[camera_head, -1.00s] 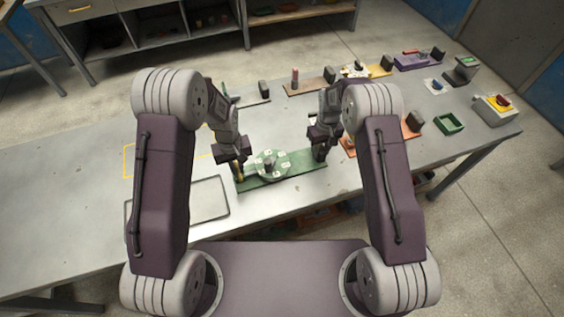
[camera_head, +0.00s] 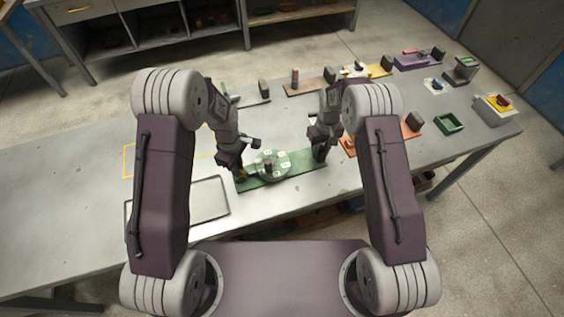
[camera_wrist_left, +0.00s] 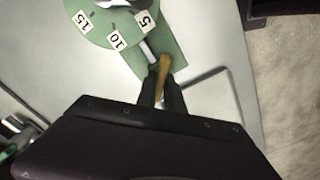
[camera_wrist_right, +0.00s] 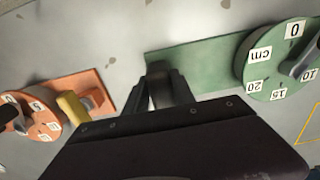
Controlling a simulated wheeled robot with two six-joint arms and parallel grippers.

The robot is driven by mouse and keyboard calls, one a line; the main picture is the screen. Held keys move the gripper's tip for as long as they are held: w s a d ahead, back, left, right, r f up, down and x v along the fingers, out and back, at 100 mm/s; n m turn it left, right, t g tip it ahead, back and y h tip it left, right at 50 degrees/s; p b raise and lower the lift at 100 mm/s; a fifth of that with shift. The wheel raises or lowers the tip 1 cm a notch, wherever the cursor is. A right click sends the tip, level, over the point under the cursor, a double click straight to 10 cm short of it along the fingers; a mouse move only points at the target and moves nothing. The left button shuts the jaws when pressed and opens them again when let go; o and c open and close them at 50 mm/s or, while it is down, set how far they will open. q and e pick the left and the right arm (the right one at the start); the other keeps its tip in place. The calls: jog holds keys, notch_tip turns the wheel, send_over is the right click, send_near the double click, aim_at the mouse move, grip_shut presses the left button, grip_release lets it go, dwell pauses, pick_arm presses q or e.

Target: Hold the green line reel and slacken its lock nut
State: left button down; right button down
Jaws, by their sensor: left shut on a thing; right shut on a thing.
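The green line reel is a round green disc (camera_head: 272,165) with white number tags and a dark centre post, on a green base plate (camera_head: 292,170). It shows partly in the left wrist view (camera_wrist_left: 98,18) and the right wrist view (camera_wrist_right: 265,82). My left gripper (camera_wrist_left: 163,90) is shut on a yellow-brown handle (camera_wrist_left: 164,66) beside the disc; a grey piece lies between them. I take this handle to be the lock nut's. My right gripper (camera_wrist_right: 163,90) is shut on a dark block (camera_wrist_right: 160,67) at the base's other end. The jaws' contact is partly hidden.
An orange reel (camera_wrist_right: 30,118) with a yellow handle stands near my right gripper. Other fixtures and a green tray (camera_head: 449,123) stand along the table's right and back.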

pick_arm(q)
jog(key=n, duration=1.2)
jog(key=shift+n, duration=0.4)
dwell(0.3)
jog(key=c, duration=1.4)
grip_release()
jog(key=shift+c, duration=0.2)
notch_tip(320, 180, up, 12)
